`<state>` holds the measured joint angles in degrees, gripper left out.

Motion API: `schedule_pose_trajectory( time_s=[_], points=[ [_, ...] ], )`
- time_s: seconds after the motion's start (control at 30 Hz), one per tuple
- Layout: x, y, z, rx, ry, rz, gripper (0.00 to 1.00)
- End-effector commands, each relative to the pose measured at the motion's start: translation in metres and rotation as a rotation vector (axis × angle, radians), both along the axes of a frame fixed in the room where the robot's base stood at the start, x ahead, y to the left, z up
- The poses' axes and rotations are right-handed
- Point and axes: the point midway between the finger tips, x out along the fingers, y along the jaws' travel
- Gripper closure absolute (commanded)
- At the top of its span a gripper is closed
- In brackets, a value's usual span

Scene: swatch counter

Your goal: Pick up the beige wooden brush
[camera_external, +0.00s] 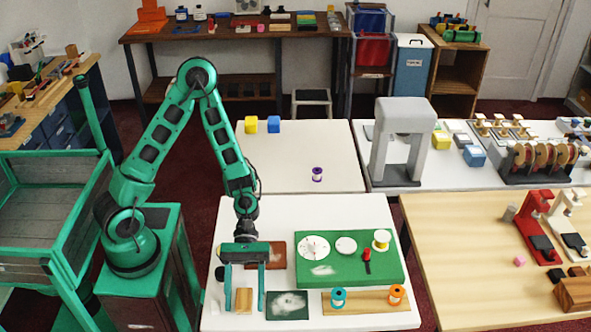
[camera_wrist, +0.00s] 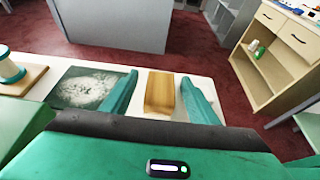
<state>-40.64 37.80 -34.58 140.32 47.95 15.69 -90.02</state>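The beige wooden brush (camera_external: 243,300) is a small tan block near the front left of the white table. In the wrist view the brush (camera_wrist: 160,93) lies between my two teal fingers, with a visible gap on either side. My gripper (camera_external: 244,301) is open and points down over the brush, one finger to its left and one to its right. The gripper also shows in the wrist view (camera_wrist: 160,98). I cannot tell from these views how far the fingertips are above the table.
A dark green swatch (camera_external: 287,305) with a pale smudge lies just right of my gripper. A wooden board (camera_external: 358,303) holds blue and orange spools. A green mat (camera_external: 382,270) with discs lies behind it. A brown swatch (camera_external: 278,255) is behind my gripper.

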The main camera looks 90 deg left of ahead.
Motion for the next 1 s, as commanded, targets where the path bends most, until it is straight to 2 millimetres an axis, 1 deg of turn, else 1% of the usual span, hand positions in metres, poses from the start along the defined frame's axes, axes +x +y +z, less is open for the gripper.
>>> schedule_pose_trajectory(
  time_s=[0.03,0.07,0.1,0.17,0.2,0.5,0.67,0.83,0.97,1.0],
  points=[
    [0.0,0.0,0.0,0.0,0.0,0.0,0.57],
    [0.0,0.0,0.0,0.0,0.0,0.0,0.64],
    [0.0,0.0,0.0,0.0,0.0,0.0,0.74],
    [0.0,0.0,0.0,0.0,0.0,0.0,0.88],
    [0.0,0.0,0.0,0.0,0.0,0.0,0.9],
    [0.0,0.0,0.001,0.001,0.0,0.0,0.9],
    [0.0,0.001,0.007,0.002,-0.002,0.0,0.9],
    [0.0,0.0,0.023,0.002,-0.004,-0.002,0.9],
    [0.0,0.001,0.043,0.004,-0.004,0.0,0.9],
    [0.0,0.013,0.048,0.003,-0.003,0.006,0.9]
  ],
)
